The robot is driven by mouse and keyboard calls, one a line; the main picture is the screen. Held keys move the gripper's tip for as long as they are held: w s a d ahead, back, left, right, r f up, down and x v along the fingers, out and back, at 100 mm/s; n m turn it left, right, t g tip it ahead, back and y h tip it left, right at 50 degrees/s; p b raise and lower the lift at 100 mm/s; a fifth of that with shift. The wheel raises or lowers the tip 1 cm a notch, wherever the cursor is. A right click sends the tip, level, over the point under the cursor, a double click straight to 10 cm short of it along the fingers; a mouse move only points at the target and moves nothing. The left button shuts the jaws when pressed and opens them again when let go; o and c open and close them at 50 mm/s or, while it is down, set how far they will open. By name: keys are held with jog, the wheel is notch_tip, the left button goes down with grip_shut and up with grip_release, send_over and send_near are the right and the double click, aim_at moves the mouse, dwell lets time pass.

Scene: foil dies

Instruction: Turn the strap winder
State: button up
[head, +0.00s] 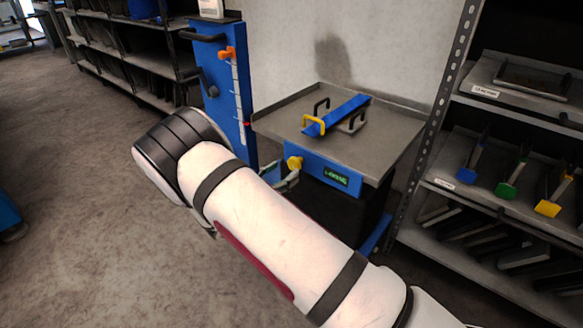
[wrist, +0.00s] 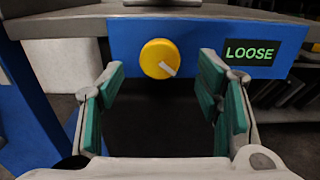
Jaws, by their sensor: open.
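The strap winder is a round yellow knob (wrist: 159,58) with a pale pointer mark toward its lower right. It sits on a blue front panel (wrist: 205,38) beside a display (wrist: 250,52) that reads LOOSE in green. In the head view the knob (head: 294,163) shows on the bench's front panel, just beyond my arm. My gripper (wrist: 160,92) is open and empty. Its green-padded fingers are spread to the left and right, below and around the knob's line, without touching it. In the head view my gripper (head: 284,178) is mostly hidden by my arm.
A metal bench top (head: 385,130) holds a blue bar (head: 345,112) with a yellow handle and dark clamps. A blue upright panel (head: 222,85) with levers stands to its left. Shelves with coloured tools (head: 510,185) stand at right. Open floor (head: 70,200) lies at left.

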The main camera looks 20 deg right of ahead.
aim_at(292, 164)
jog(key=shift+b+x, duration=0.4)
jog(key=shift+x, duration=2.1)
jog(key=c, duration=1.2)
